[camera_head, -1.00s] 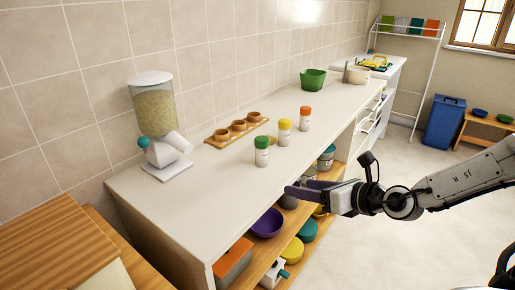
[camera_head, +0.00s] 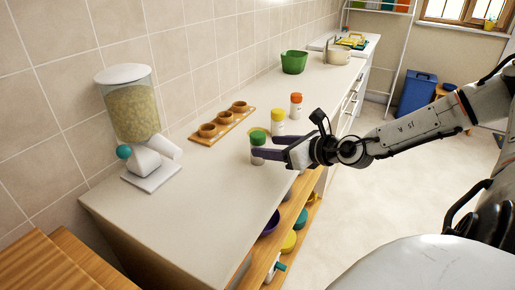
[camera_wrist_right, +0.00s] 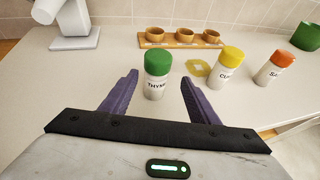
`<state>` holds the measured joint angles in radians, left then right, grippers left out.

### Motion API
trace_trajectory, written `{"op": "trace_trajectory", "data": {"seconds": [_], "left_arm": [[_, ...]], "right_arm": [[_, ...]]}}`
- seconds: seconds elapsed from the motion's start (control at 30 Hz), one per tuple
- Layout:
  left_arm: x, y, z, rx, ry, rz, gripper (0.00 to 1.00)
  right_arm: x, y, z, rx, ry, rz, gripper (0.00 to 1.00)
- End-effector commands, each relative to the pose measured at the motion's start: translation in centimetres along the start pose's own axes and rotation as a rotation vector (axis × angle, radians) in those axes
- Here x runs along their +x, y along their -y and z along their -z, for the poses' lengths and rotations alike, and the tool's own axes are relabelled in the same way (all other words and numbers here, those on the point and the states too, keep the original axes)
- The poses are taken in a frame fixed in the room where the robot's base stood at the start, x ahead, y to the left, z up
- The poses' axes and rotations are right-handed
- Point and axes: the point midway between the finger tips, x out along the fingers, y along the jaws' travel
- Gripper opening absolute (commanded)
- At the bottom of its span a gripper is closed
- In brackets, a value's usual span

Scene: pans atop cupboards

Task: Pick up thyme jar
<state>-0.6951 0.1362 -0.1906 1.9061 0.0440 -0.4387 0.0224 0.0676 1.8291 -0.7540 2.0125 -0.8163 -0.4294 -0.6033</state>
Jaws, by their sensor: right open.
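The thyme jar (camera_wrist_right: 155,85) has a green lid, a clear body and a THYME label. It stands upright on the white counter (camera_wrist_right: 60,85). In the head view the jar (camera_head: 257,160) is partly hidden by my right gripper (camera_head: 259,147). In the right wrist view my right gripper (camera_wrist_right: 159,80) is open, with one purple finger on each side of the jar. Gaps show between the jar and both fingers. My left gripper is not in view.
A yellow-lidded jar (camera_wrist_right: 227,72) and an orange-lidded jar (camera_wrist_right: 271,70) stand to the right. A flat yellow item (camera_wrist_right: 198,68) lies behind the thyme jar. A wooden holder with three cups (camera_head: 221,125), a grain dispenser (camera_head: 135,115) and a green bowl (camera_head: 294,62) stand on the counter.

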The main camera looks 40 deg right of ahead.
Motion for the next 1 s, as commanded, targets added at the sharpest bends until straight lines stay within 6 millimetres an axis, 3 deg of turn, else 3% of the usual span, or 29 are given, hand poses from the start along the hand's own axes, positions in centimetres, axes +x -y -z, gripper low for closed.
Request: {"op": "trace_trajectory", "data": {"seconds": [0.5, 0.93, 1.0], "left_arm": [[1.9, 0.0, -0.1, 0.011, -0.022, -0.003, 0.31], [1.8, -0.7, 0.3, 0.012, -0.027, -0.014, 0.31], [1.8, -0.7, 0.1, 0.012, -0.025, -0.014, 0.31]], "right_arm": [[4.4, -0.6, 0.5, 0.001, -0.003, 0.002, 0.55], [4.9, -0.7, -0.1, 0.001, 0.0, 0.0, 0.55], [4.9, -0.7, -0.1, 0.001, 0.0, 0.0, 0.47]]}}
